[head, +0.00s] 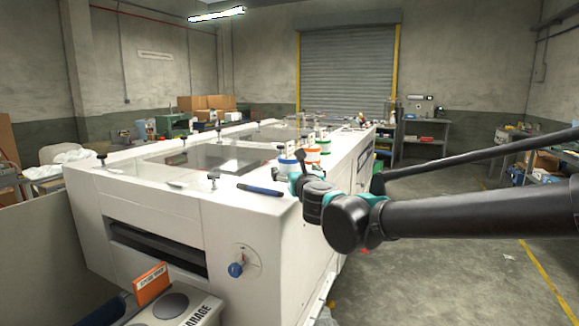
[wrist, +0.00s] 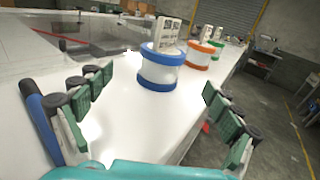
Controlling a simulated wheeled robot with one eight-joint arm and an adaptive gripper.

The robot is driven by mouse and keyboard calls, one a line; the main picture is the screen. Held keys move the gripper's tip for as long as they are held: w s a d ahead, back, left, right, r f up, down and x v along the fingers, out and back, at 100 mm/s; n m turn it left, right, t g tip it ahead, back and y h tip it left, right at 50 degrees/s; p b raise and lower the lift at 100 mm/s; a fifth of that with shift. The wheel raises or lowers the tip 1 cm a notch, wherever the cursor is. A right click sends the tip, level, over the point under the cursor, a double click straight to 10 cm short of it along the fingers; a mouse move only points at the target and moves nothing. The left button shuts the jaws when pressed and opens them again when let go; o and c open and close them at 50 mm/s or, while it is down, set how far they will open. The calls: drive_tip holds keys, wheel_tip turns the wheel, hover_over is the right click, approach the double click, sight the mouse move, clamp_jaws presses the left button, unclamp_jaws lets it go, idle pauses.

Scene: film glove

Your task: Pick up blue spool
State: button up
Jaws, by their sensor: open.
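The blue spool (wrist: 160,68) is a white cylinder with blue rims. It stands upright on the white machine top, near its right edge. In the head view the blue spool (head: 287,165) is partly covered by my gripper (head: 300,168). In the wrist view my gripper (wrist: 150,110) is open, with its green-padded fingers apart. The spool shows ahead of the fingers, between them in the picture, and nothing is held. A white labelled block shows just behind the spool's top.
An orange-rimmed spool (wrist: 202,54) and a green-rimmed spool (head: 323,146) stand farther back in a row. A dark blue-handled tool (head: 260,190) lies at the front of the white machine (head: 150,215). A glass panel (head: 215,157) is left of the spools. Open floor lies right.

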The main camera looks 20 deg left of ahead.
sight(290, 157)
drive_tip(key=x, duration=0.4)
drive_tip(key=shift+w+a, duration=0.15)
drive_tip(key=shift+w, duration=0.2)
drive_tip(key=shift+x, duration=2.75)
drive_tip(key=shift+w+r, duration=0.1)
drive_tip(key=shift+r, duration=0.05)
drive_tip(key=shift+c, duration=0.4)
drive_tip(key=c, duration=1.3)
drive_tip(key=shift+r, duration=0.1)
